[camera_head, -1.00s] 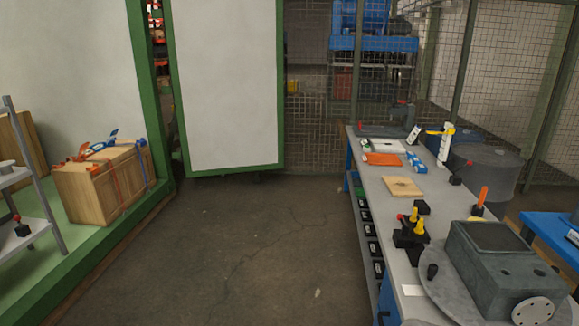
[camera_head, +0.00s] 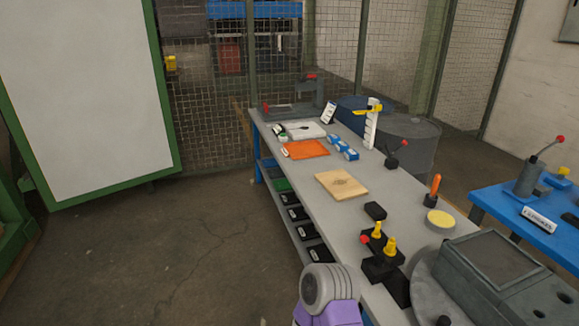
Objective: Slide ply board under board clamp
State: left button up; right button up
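The ply board (camera_head: 341,185), a light tan square with a darker mark in its middle, lies flat on the grey workbench (camera_head: 290,180). I cannot tell for sure which fixture is the board clamp. A small black device with a red-tipped lever (camera_head: 394,160) stands at the bench's right edge, beyond and right of the board. A black fixture with yellow knobs and a red knob (camera_head: 381,255) stands nearer than the board. The board is apart from both. A purple and grey part of my arm shows at the bottom. Neither gripper is in view.
An orange mat (camera_head: 305,149), blue blocks (camera_head: 343,147) and a white stand (camera_head: 371,128) lie beyond the board. A big grey machine block (camera_head: 509,279) fills the near right. A blue table (camera_head: 527,205) stands at right. The floor left of the bench is clear.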

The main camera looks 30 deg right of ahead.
aim_at(339, 183)
jog(key=z, duration=1.25)
jog(key=i, duration=0.25)
jog(key=u, duration=0.8)
jog(key=i, duration=1.45)
jog(key=u, duration=0.05)
